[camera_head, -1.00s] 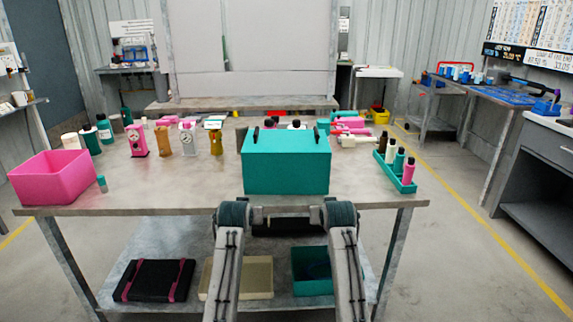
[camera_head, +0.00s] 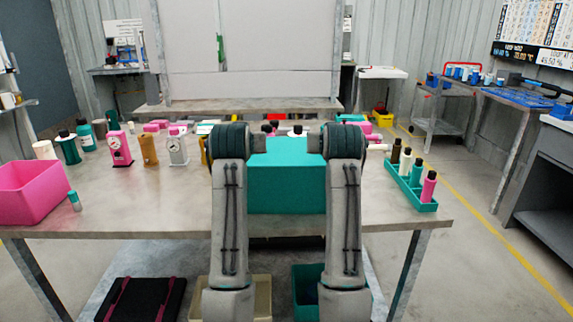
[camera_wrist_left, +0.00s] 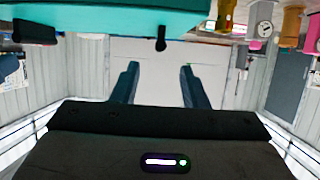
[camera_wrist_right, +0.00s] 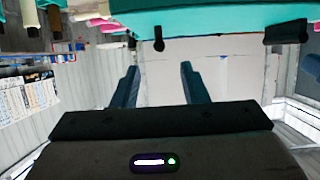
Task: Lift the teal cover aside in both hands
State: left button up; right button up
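The teal cover (camera_head: 286,188) is a box shape standing on the workbench, in the middle of the head view. Its top edge and side are partly hidden by my arms. Two black handles on its top show in the left wrist view, a near one (camera_wrist_left: 161,44) and a far one (camera_wrist_left: 34,32). The right wrist view also shows a near handle (camera_wrist_right: 159,44) and a far one. My left gripper (camera_wrist_left: 159,67) is open and empty, its near handle beyond the fingertips and in line with the gap. My right gripper (camera_wrist_right: 160,68) is likewise open and empty at the other handle. Both grippers are hidden in the head view.
A pink bin (camera_head: 30,192) stands at the bench's left, a small teal-and-grey bottle (camera_head: 74,201) beside it. A teal tray (camera_head: 410,190) with several bottles stands right of the cover. Several pumps and bottles line the back left. The bench's front left is clear.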

pick_arm(q)
jog(key=x, duration=1.1)
jog(key=shift+f, duration=0.1)
pick_arm(e)
jog(key=x, duration=1.1)
jog(key=shift+f, duration=0.1)
pick_arm(q)
jog(key=shift+s, duration=0.1)
grip_shut()
pick_arm(e)
jog(key=shift+s, duration=0.1)
grip_shut()
